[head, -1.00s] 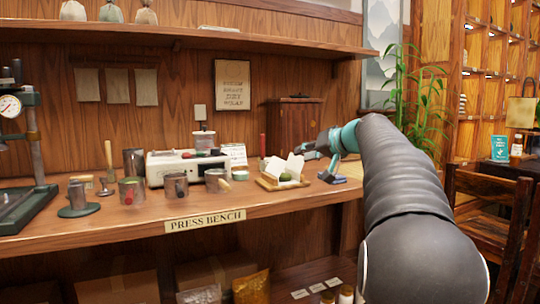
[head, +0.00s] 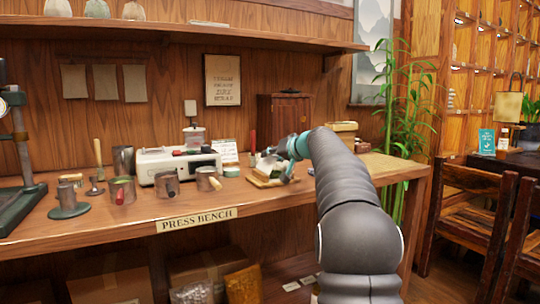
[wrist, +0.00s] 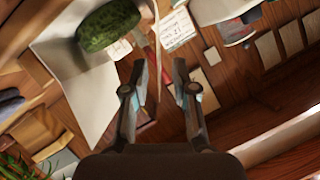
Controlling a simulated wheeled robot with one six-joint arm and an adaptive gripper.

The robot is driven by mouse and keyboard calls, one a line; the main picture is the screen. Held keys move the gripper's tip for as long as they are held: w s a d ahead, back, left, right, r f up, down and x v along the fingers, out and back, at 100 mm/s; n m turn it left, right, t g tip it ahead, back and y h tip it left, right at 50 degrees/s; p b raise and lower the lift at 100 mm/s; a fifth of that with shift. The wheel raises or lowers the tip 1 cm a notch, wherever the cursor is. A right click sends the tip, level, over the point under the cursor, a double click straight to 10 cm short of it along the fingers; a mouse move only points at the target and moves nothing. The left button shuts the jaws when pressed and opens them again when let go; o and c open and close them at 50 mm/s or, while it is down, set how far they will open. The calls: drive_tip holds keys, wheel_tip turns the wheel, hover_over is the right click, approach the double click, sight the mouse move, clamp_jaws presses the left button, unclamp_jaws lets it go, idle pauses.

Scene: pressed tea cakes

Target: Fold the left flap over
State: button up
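A dark green, rough tea cake (wrist: 108,25) lies on a white paper wrapper (wrist: 75,75) in the wrist view. A pale flap (wrist: 155,40) of the paper shows almost edge-on beside the cake, running down toward the gap between my fingers. My gripper (wrist: 161,72) is open, its two fingers apart; I cannot tell whether either touches the flap. In the head view my gripper (head: 278,162) is over the wooden wrapping tray (head: 258,184) and hides most of the cake and the paper.
The press bench (head: 150,221) holds a white scale (head: 178,166) and several metal cups to the left of the tray. A small wooden cabinet (head: 284,115) stands behind. A pale mat (head: 390,166) lies at the right end. A red-handled tool (head: 253,141) stands behind the tray.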

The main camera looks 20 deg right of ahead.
drive_tip(key=shift+w+a+f, duration=0.1)
drive_tip(key=shift+w, duration=0.2)
clamp_jaws()
drive_tip(key=shift+d+f+m+y+b, duration=0.4)
drive_tip(key=shift+d+f+m+b, duration=0.1)
drive_tip(key=shift+m, duration=0.1)
drive_tip(key=shift+d+f+m+t+y+b, duration=0.15)
drive_tip(key=shift+m+y+b, duration=0.1)
drive_tip(key=shift+m, duration=0.25)
drive_tip(key=shift+d+f+m+t+y+b, duration=0.15)
drive_tip(key=shift+m+y+b, duration=0.1)
drive_tip(key=shift+m, duration=0.25)
drive_tip(key=shift+r, duration=0.1)
